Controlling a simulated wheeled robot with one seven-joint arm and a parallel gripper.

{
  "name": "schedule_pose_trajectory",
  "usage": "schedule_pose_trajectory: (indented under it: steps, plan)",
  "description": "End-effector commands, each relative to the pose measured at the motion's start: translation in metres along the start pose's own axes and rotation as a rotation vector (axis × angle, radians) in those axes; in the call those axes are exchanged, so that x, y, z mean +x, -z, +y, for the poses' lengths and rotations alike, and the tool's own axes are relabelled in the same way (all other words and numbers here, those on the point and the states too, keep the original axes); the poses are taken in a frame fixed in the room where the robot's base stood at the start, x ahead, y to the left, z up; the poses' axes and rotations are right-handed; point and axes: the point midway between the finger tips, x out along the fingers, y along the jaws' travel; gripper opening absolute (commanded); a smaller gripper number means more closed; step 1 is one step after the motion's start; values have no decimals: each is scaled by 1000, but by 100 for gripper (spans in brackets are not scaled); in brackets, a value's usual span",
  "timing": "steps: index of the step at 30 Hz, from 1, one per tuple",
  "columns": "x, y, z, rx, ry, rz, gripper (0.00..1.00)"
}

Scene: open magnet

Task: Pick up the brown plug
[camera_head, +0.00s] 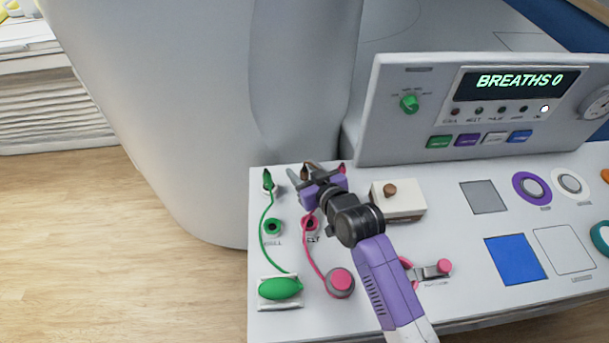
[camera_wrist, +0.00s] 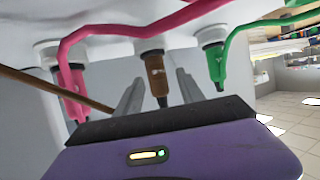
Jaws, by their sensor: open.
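The brown plug (camera_wrist: 156,75) hangs from a white socket in the wrist view, its tip pointing down in that picture. My gripper (camera_wrist: 160,88) is open, with one grey finger on each side of the plug; I cannot tell whether either finger touches it. In the head view only a small brown top of the plug (camera_head: 307,167) shows at the back left of the white console. My purple gripper (camera_head: 310,180) reaches it there and hides most of it.
A green plug (camera_head: 267,181) with a green cord stands to the left. A pink plug (camera_wrist: 75,90) with a pink cord is close on the other side. A brown cord (camera_wrist: 60,92) runs beside one finger. A white box (camera_head: 408,208) with a brown knob and an upright display panel (camera_head: 440,110) stand to the right.

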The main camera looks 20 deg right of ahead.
Motion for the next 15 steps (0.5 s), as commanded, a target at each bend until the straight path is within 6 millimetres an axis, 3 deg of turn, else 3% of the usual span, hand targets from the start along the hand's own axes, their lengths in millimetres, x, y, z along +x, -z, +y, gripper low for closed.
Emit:
schedule_pose_trajectory:
  steps: [6, 14, 15]
  plan:
    - [21, 1, 0, 0, -1, 2, 46]
    - [22, 0, 0, 0, -1, 1, 46]
    - [22, 0, 0, 0, -1, 1, 40]
